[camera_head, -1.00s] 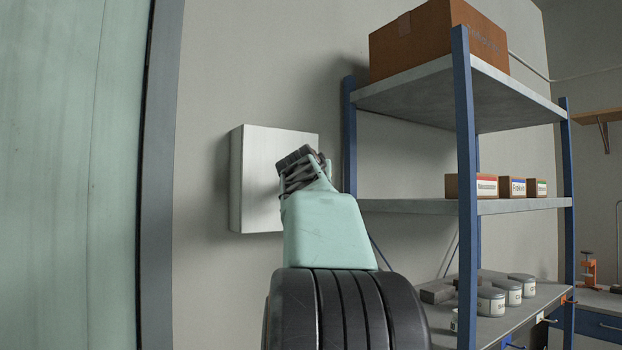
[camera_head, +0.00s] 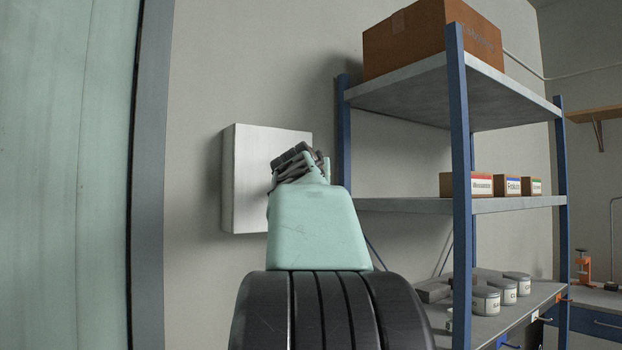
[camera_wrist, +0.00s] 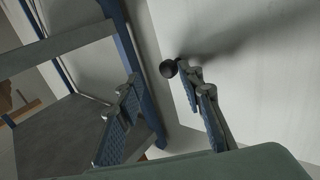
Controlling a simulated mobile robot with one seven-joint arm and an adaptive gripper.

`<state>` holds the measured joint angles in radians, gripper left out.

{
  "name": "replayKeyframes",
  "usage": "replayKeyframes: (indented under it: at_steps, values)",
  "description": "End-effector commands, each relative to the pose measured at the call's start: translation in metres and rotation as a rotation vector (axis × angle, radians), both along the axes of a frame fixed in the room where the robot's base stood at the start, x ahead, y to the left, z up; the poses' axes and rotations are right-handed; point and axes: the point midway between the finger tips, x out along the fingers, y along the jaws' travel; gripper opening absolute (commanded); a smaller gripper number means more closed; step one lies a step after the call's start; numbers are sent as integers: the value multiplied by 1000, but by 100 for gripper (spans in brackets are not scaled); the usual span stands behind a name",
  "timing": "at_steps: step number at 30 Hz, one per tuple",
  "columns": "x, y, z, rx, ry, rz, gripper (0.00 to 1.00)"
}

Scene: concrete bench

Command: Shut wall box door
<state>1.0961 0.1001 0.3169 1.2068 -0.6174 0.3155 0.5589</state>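The white wall box (camera_head: 245,185) hangs on the grey wall left of the shelf in the head view. Its front looks nearly flush, with no clear gap, but my gripper hides its right part. In the wrist view the white door panel (camera_wrist: 255,65) fills the right side, with a dark round knob (camera_wrist: 168,69) near its edge. My gripper (camera_head: 298,162) is in front of the box's right side. In the wrist view my gripper (camera_wrist: 160,92) has its fingers spread with nothing between them. The right fingertip is beside the knob; I cannot tell if they touch.
A blue-post shelf rack (camera_head: 459,150) stands close on the right, with a large cardboard box (camera_head: 430,40) on top, small boxes (camera_head: 480,185) and several tins (camera_head: 486,300). A pale green panel (camera_head: 60,170) with a grey frame borders the left. Bare wall lies between.

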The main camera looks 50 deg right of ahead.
Motion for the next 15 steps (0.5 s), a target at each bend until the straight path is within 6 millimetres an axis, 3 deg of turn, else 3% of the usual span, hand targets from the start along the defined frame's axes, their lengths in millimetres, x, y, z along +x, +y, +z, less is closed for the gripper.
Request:
replayKeyframes:
  at_steps: [6, 15]
  values:
    - [-14, 28, 3, -5, -2, 5, 34]
    - [-22, 42, 2, -5, -3, 7, 34]
